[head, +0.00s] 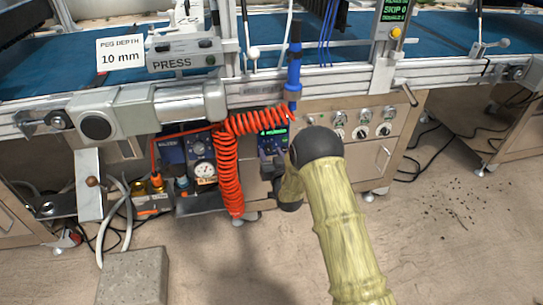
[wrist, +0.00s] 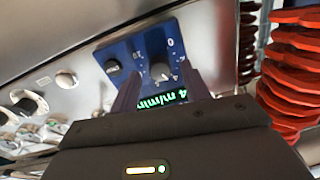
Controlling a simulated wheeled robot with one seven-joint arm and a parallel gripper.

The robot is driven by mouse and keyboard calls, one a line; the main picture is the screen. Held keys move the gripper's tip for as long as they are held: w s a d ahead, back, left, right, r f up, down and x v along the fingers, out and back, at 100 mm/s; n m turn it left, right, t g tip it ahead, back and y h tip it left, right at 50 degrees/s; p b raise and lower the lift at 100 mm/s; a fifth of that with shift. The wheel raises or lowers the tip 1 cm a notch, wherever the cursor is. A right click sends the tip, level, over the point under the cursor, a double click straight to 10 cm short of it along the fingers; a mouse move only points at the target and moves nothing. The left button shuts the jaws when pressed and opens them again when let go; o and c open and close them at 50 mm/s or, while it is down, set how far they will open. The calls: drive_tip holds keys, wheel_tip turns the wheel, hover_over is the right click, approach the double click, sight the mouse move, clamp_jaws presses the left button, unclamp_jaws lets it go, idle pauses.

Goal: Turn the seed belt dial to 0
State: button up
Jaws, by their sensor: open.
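The seed belt dial (wrist: 160,72) is a small grey knob on a blue panel (wrist: 130,47). Numbers ring it, with a 0 at its upper right in the wrist view. A green display (wrist: 165,98) beside it reads "4 m/min", upside down here. My gripper (wrist: 158,82) is open, with one dark finger on each side of the dial in the picture. I cannot tell whether the fingertips reach around the knob or touch it. In the head view the blue panel (head: 272,140) shows small below the conveyor, and my arm hides most of the gripper.
A red coiled hose (head: 230,165) hangs close beside the panel; it also shows at the right of the wrist view (wrist: 295,70). Other knobs (head: 361,132) sit to the right. The conveyor rail (head: 270,92) runs above.

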drive_tip(key=c, duration=1)
drive_tip(key=shift+n, duration=0.5)
drive_tip(key=n+p, duration=0.1)
drive_tip(key=n, duration=0.3)
drive_tip(key=shift+a, duration=0.1)
drive_tip(key=n+p, duration=0.1)
drive_tip(key=n, duration=0.4)
drive_tip(key=shift+a, duration=0.1)
drive_tip(key=n+p, duration=0.1)
drive_tip(key=n, duration=0.4)
drive_tip(key=shift+s+n+h, duration=0.1)
drive_tip(key=shift+n+h, duration=0.2)
drive_tip(key=shift+h, duration=0.1)
drive_tip(key=n+p, duration=0.1)
drive_tip(key=n, duration=0.4)
